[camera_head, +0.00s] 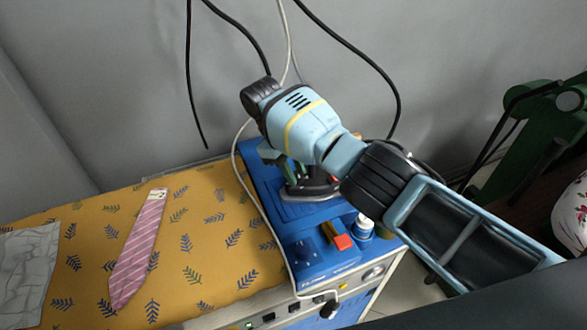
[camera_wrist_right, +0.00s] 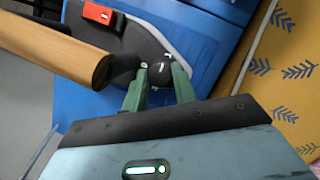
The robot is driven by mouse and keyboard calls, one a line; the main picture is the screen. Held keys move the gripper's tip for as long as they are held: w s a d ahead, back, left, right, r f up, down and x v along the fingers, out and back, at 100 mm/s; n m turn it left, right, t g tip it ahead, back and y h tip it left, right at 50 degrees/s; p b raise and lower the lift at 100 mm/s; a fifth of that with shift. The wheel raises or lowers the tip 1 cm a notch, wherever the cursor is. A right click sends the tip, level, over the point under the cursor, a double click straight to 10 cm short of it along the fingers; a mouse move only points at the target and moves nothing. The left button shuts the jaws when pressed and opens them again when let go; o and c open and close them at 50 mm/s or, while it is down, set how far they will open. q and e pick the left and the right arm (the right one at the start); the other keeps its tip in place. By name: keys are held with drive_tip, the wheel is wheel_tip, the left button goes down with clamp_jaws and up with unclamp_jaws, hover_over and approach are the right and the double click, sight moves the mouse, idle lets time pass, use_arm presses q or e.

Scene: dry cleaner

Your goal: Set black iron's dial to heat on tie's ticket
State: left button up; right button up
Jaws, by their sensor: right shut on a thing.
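The pink striped tie (camera_head: 138,250) lies on the yellow leaf-patterned board, with a small pale ticket (camera_head: 158,194) at its top end; its writing is too small to read. The black iron (camera_head: 312,187) rests on the blue station at the right, partly hidden by my right arm. In the right wrist view the iron (camera_wrist_right: 115,40) shows its wooden handle (camera_wrist_right: 60,48) and black dial (camera_wrist_right: 155,70) with a pale mark. My right gripper (camera_head: 287,175) has its green fingers (camera_wrist_right: 158,80) shut on the dial, one on each side. My left gripper is out of view.
A grey cloth (camera_head: 25,270) lies at the board's left. Cables hang along the wall. Green equipment (camera_head: 530,120) stands at the right. The board (camera_head: 215,265) is clear around the tie.

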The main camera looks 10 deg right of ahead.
drive_tip(key=shift+w+d+m+g+y, duration=0.1)
drive_tip(key=shift+m+g+y, duration=0.2)
drive_tip(key=shift+m, duration=0.8)
drive_tip(key=o, duration=1)
drive_tip(key=shift+r, duration=0.1)
drive_tip(key=shift+d, duration=0.1)
